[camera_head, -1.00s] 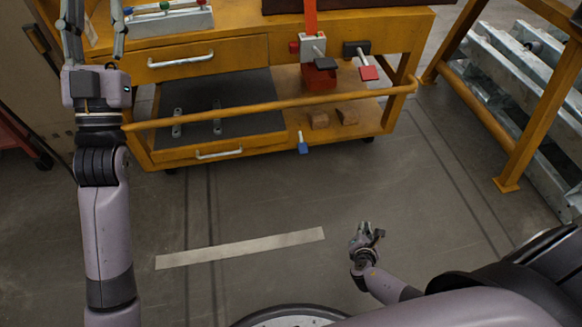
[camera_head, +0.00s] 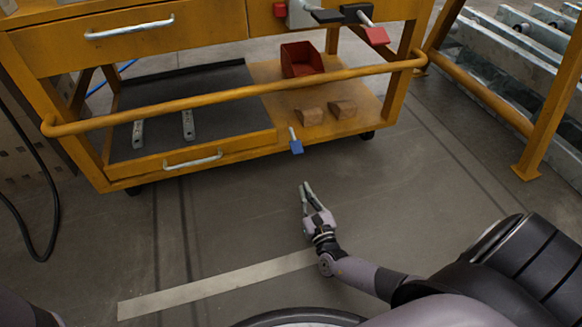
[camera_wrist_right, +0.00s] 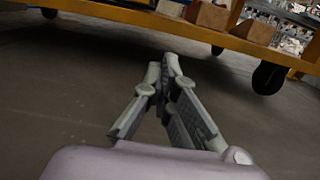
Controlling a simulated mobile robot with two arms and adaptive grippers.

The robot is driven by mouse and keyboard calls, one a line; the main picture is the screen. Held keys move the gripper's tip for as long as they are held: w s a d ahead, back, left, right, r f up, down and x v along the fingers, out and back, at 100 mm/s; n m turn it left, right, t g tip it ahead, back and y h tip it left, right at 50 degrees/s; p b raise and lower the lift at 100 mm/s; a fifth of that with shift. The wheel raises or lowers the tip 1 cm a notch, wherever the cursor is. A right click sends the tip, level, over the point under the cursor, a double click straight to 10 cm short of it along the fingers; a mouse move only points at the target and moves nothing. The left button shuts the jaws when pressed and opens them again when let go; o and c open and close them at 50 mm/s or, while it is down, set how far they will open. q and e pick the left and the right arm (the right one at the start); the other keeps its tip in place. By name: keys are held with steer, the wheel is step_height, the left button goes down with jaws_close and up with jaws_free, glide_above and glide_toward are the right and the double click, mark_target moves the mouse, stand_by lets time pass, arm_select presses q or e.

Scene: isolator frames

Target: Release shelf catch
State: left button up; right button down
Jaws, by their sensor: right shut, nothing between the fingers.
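A small lever with a blue tip (camera_head: 296,145) hangs at the front edge of the cart's lower shelf (camera_head: 350,118), just right of the drawer. A second lever with a red tip (camera_head: 376,36) sits on a black block higher up, at the upper level. Neither lever can be surely told as the catch. My right gripper (camera_head: 306,186) is shut and empty, over the floor in front of the cart, below the blue-tipped lever in the picture and apart from it. Its fingertips meet in the right wrist view (camera_wrist_right: 166,60). My left gripper is out of view.
A yellow rail (camera_head: 220,98) runs across the cart's front. A red bin (camera_head: 300,60) and two brown blocks (camera_head: 312,116) are on the lower shelf. A yellow frame (camera_head: 545,125) stands at right. The floor before the cart is clear except for a pale strip (camera_head: 210,287).

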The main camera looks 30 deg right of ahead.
mark_target(294, 140)
stand_by(0.3)
steer(key=b+x, duration=0.1)
steer(key=x, duration=0.2)
steer(key=b+x, duration=0.2)
steer(key=x, duration=0.2)
steer(key=b+x, duration=0.2)
steer(key=x, duration=0.1)
steer(key=shift+w+f, duration=0.15)
steer(key=shift+f, duration=0.1)
steer(key=shift+s+a+r+p, duration=0.15)
steer(key=shift+s+r, duration=0.2)
steer(key=shift+r, duration=0.35)
steer(key=shift+s+d+r+p, duration=0.1)
steer(key=shift+s+r, duration=0.2)
steer(key=shift+r, duration=0.35)
steer(key=shift+s+a+r+p, duration=0.15)
steer(key=shift+s+r, duration=0.2)
steer(key=shift+r, duration=0.35)
